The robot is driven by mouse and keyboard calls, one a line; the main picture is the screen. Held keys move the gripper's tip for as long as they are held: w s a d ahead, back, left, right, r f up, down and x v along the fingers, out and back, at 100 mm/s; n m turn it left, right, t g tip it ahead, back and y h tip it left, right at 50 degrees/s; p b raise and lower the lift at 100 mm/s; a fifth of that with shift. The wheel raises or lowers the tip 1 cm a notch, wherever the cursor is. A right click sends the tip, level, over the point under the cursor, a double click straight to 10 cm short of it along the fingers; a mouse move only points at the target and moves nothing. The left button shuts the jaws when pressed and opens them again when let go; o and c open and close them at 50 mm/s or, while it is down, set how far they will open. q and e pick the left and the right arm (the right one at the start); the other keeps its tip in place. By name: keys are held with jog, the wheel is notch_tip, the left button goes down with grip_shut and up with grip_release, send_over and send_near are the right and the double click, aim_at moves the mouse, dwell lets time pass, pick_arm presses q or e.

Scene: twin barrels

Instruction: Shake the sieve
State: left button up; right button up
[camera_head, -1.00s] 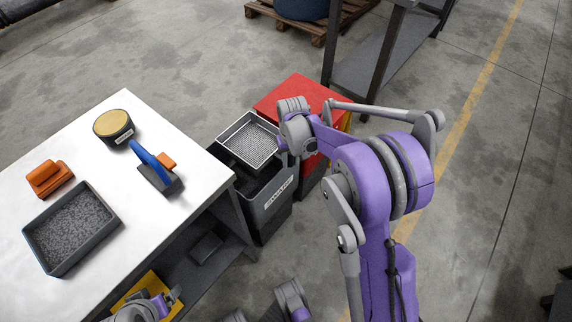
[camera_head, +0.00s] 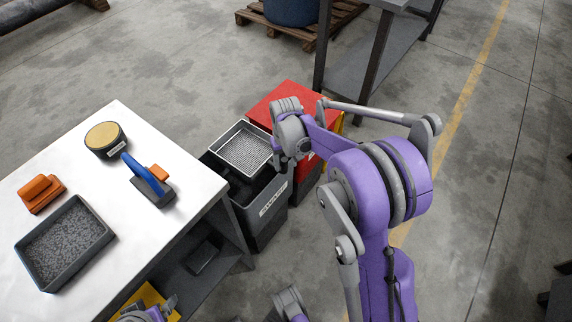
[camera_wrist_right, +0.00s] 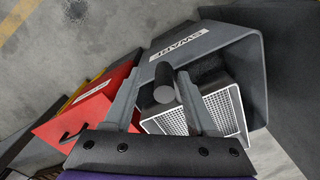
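The sieve (camera_head: 244,148), a square metal mesh tray with a rim, is over the back part of the dark grey bin labelled SWARF (camera_head: 272,198). I cannot tell whether it touches the bin. In the right wrist view its pale mesh (camera_wrist_right: 223,108) shows beyond the fingers, and a dark round handle (camera_wrist_right: 163,86) lies between them. My left gripper (camera_head: 168,305) is at the bottom edge of the head view, partly cut off, beside the table.
The white table (camera_head: 165,228) at left holds a grey tray of granules (camera_head: 64,243), an orange block (camera_head: 40,193), a round tan-topped container (camera_head: 105,139) and a blue-handled brush (camera_head: 148,182). A red bin (camera_head: 290,101) stands beside the grey bin. Open floor lies at right.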

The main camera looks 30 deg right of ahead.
notch_tip(320, 180, up, 9)
jog(key=shift+f+p, duration=0.1)
jog(key=shift+p, duration=0.7)
jog(key=b, duration=0.2)
jog(key=shift+s+a+f+b, duration=0.1)
jog(key=shift+a+b, duration=0.15)
jog(key=shift+b, duration=0.15)
notch_tip(320, 180, down, 10)
jog(key=shift+f+b, duration=0.1)
jog(key=shift+b, duration=1)
grip_shut()
